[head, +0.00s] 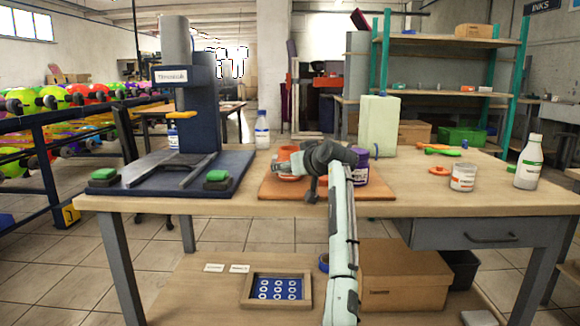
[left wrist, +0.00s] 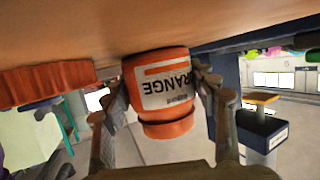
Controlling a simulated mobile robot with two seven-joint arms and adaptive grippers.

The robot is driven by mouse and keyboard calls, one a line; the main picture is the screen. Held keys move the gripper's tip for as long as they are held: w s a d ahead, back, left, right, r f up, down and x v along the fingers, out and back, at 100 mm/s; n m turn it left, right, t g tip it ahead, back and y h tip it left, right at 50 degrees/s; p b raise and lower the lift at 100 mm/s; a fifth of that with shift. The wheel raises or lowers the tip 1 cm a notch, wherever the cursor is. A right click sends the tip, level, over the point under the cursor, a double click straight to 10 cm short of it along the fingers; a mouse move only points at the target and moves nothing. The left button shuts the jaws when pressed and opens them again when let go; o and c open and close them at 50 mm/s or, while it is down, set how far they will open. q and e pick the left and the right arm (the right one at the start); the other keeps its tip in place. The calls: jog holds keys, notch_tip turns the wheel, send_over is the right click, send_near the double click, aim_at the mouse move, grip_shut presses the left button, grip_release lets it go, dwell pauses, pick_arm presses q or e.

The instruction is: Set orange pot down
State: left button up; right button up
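The orange pot (left wrist: 165,90) has a white label reading ORANGE and appears upside down in the left wrist view. My left gripper (left wrist: 160,95) has a finger on each side of it and looks shut on it. Its base is at or very close to the wooden board (left wrist: 110,45); I cannot tell if they touch. In the head view, the pot (head: 285,154) shows partly behind my left gripper (head: 298,163), over the board (head: 380,194). A ribbed orange piece (left wrist: 45,79) lies on the board beside the pot. My right gripper is not in view.
A purple pot (head: 361,168) stands just right of my gripper, close to the arm. A pale green block (head: 379,125) stands behind it. The press (head: 177,110) is at the left. A white jar (head: 462,178) and a white bottle (head: 528,163) stand at the right.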

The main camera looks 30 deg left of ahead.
pick_arm(q)
jog(key=o, duration=0.4)
jog(key=shift+o, duration=0.2)
jog(key=shift+r, duration=0.15)
jog(key=v, duration=1.2)
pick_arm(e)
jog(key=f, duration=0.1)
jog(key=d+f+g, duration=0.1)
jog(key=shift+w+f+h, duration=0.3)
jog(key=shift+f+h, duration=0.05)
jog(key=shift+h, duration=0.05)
